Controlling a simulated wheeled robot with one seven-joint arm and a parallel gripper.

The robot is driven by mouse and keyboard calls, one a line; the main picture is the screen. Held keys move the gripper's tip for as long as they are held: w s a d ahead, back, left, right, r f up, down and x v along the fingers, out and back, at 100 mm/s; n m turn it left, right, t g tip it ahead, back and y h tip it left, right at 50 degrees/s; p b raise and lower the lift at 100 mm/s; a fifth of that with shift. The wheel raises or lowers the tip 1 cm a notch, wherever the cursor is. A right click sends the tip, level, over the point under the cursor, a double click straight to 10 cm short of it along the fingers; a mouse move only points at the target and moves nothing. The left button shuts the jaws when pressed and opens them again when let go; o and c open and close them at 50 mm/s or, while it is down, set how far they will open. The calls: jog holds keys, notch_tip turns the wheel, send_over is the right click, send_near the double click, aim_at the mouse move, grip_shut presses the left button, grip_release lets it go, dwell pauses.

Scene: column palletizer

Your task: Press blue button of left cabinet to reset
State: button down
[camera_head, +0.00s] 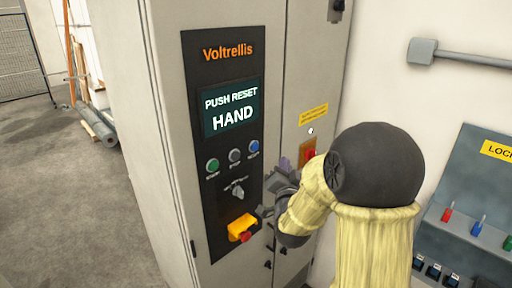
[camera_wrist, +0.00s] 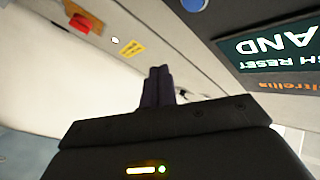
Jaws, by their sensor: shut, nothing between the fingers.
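The grey Voltrellis cabinet (camera_head: 170,120) carries a black panel with a screen (camera_head: 231,108) reading "PUSH RESET HAND". Below the screen sit a green button (camera_head: 212,165), a grey button (camera_head: 234,156) and the blue button (camera_head: 253,147) at the right end of the row. In the wrist view a blue round part, seemingly the blue button (camera_wrist: 193,4), is cut off by the top edge. My gripper (camera_head: 285,164) is right of and slightly below the blue button, apart from it. Its dark purple fingers (camera_wrist: 158,86) are together and empty.
A yellow-based selector with a red part (camera_head: 241,228) and a rotary switch (camera_head: 237,190) sit low on the panel. A red switch on an orange plate (camera_head: 308,151) is right of my gripper. A lockout board (camera_head: 470,185) hangs at far right. Floor at left is mostly clear.

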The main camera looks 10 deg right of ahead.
aim_at(255, 147)
jog(key=w+a+p, duration=0.2)
jog(key=w+a, duration=0.3)
jog(key=w, duration=0.2)
dwell(0.3)
jog(key=shift+a+b, duration=0.1)
jog(key=shift+b, duration=0.2)
dwell(1.6)
jog(key=shift+w+a, duration=0.15)
jog(key=shift+w, duration=0.1)
jog(key=shift+w+a+b, duration=0.25)
jog(key=shift+w+b, duration=0.05)
jog(key=shift+b, duration=0.15)
dwell(0.7)
jog(key=shift+s+d, duration=0.1)
jog(key=shift+s+d+b, duration=0.4)
jog(key=shift+s+b, duration=0.1)
jog(key=shift+b, duration=0.2)
